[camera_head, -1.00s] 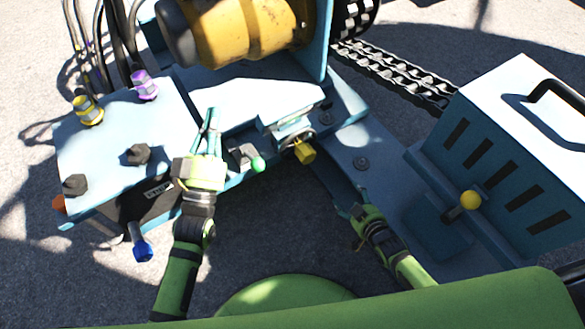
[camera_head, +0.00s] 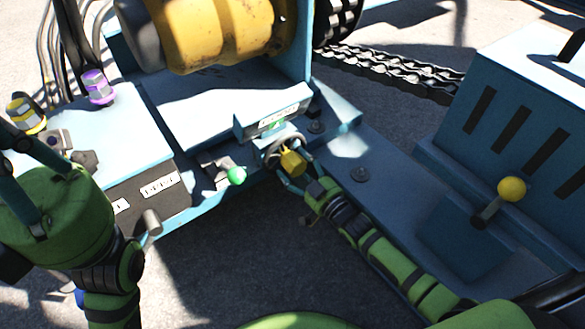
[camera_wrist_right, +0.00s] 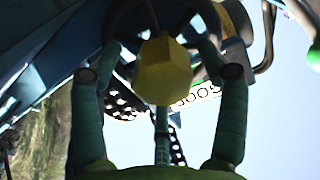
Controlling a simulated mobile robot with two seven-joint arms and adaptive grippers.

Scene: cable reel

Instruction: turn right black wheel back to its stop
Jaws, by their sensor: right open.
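A thin dark wheel rim (camera_head: 266,143) shows below the labelled blue panel, with a yellow faceted knob (camera_head: 292,163) in front of it. My right gripper (camera_head: 289,178) is at this knob, its arm coming from the lower right. In the right wrist view the yellow knob (camera_wrist_right: 163,72) sits between the two spread fingers of my right gripper (camera_wrist_right: 160,55), with gaps at both sides; the dark rim curves behind. My left gripper (camera_head: 15,150) is large at the left edge, over the blue box; its fingertips are cut off or unclear.
A green-tipped lever (camera_head: 236,175) stands just left of the wheel. A purple knob (camera_head: 98,86) and a yellow-and-silver knob (camera_head: 26,115) stand on the left box. A yellow ball lever (camera_head: 511,190) is at the right. A chain (camera_head: 395,70) runs behind.

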